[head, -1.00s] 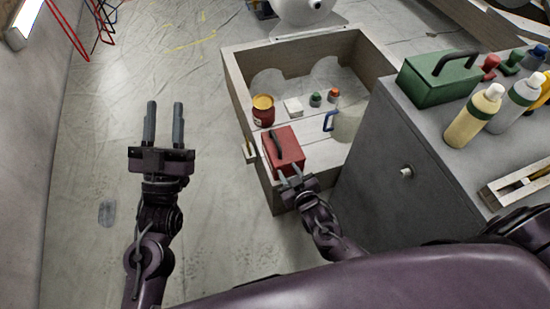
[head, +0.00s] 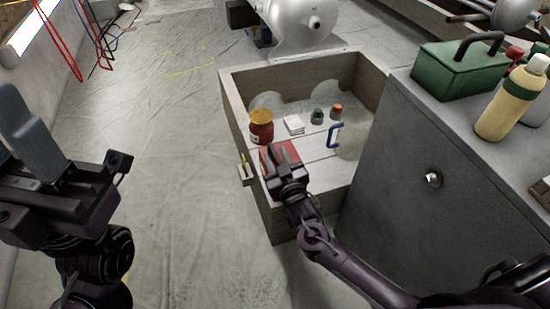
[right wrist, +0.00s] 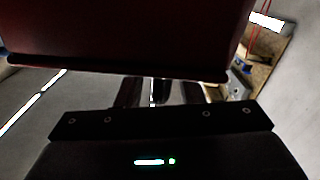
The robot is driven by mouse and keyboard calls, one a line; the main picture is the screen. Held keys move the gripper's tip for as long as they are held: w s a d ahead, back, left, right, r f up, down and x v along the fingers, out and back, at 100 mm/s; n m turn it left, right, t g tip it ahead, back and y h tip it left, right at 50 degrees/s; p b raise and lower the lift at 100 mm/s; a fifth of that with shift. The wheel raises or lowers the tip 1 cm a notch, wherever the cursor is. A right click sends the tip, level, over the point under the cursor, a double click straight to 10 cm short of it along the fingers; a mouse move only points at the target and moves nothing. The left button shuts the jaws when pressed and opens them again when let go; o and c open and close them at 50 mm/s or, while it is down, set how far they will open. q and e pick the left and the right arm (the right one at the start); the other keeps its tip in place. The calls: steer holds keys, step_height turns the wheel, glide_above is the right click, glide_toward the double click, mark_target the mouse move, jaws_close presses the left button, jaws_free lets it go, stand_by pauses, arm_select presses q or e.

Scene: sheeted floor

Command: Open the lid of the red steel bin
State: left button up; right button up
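The red steel bin (head: 292,151) sits in the near part of an open wooden box. It is mostly covered by my right gripper (head: 277,151), whose fingers are at its front and top. The lid looks down, but its handle cannot be told from the gripper. In the right wrist view the dark red bin (right wrist: 130,35) fills the top, with a lipped lower edge. The right fingers (right wrist: 158,92) reach in just under that lip with a narrow gap between them; contact is unclear. My left gripper (head: 30,135) is at the far left, empty, its finger gap hidden.
The wooden box (head: 232,100) also holds a red jar (head: 261,130), a white block (head: 293,124), small capped bottles (head: 317,117) and a clear jug with a blue handle (head: 333,135). A grey cabinet (head: 400,150) stands close on the right. The sheeted floor (head: 170,130) on the left is clear.

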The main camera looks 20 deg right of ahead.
steer(key=shift+w, duration=0.7)
jaws_close()
steer(key=shift+r, duration=0.1)
